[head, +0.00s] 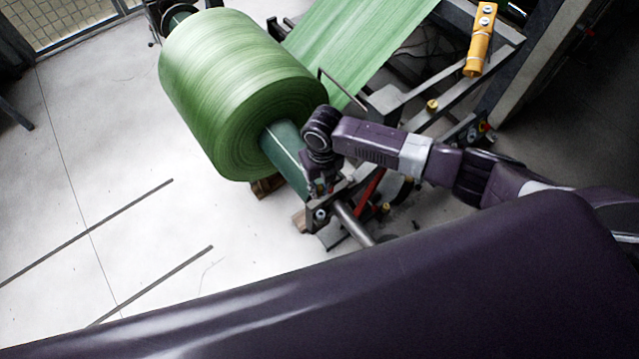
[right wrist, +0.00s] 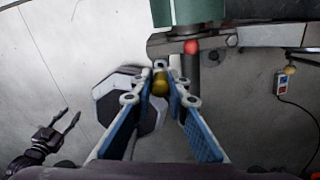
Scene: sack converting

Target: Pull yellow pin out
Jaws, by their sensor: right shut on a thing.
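The yellow pin (right wrist: 160,86) shows in the right wrist view as a small rounded yellow knob between my right fingertips. My right gripper (right wrist: 161,80) is shut on it, with its blue-padded fingers either side. In the head view my right gripper (head: 318,188) is at the end of the roll's shaft, and the pin is hidden there behind the gripper and wrist. My left gripper (right wrist: 72,113) shows at the lower left of the right wrist view, empty, with its two fingers apart, away from the pin.
A large green roll (head: 235,90) sits on a green core (head: 285,160) left of my right gripper. A metal frame (head: 405,85) with a yellow pendant (head: 480,45) stands to the right. A metal bar (head: 353,223) lies below the gripper. Floor at left is mostly clear.

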